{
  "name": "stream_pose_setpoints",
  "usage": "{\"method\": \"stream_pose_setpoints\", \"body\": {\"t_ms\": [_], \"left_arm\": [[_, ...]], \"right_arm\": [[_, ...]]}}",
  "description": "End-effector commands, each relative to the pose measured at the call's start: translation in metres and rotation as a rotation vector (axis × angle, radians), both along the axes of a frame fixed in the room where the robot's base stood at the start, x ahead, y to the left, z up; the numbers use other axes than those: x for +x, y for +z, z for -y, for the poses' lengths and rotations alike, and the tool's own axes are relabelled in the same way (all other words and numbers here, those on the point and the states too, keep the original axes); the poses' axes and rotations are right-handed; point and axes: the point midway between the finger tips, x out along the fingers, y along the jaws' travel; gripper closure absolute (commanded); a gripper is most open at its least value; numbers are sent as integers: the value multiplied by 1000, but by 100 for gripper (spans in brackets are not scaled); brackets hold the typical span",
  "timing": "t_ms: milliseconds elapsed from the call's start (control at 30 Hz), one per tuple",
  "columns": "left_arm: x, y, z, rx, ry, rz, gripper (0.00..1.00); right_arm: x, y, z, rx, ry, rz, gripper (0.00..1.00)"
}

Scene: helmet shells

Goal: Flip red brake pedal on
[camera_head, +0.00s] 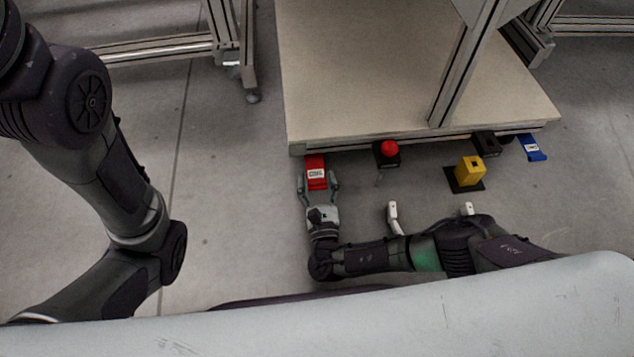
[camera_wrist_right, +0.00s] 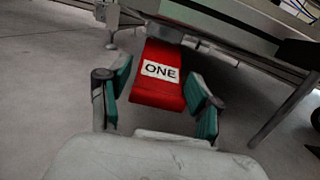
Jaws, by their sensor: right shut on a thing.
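The red brake pedal (camera_head: 316,165) sticks out from the front edge of the cart base, at its left end, with a white label on it. The fingers also show in the wrist view (camera_wrist_right: 161,88). My left arm is at the left of the head view, but its gripper is out of view.
The cart's pale base board (camera_head: 360,85) lies behind the pedal, with an upright metal post (camera_head: 465,70). Along its front edge are a red knob (camera_head: 389,148), a yellow block (camera_head: 470,170) and a blue pedal (camera_head: 532,148).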

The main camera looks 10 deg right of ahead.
Motion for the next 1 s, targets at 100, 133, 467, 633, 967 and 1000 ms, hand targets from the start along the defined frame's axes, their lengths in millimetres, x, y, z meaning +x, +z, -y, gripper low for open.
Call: {"method": "stream_pose_setpoints", "body": {"t_ms": [100, 133, 467, 633, 967, 1000], "left_arm": [[0, 1, 0, 0, 0, 0, 100], [0, 1, 0, 0, 0, 0, 100], [0, 1, 0, 0, 0, 1, 100], [0, 2, 0, -2, 0, 0, 100], [0, 2, 0, 0, 0, 1, 100], [0, 2, 0, 0, 0, 1, 100]], "right_arm": [[1, 1, 1, 0, -2, -2, 99], [1, 1, 1, 0, -2, -2, 99], [1, 1, 1, 0, -1, -3, 25], [0, 2, 1, 0, -1, -3, 25], [1, 46, 1, 5, 0, -3, 25], [1, 54, 2, 3, -1, -3, 25]]}}
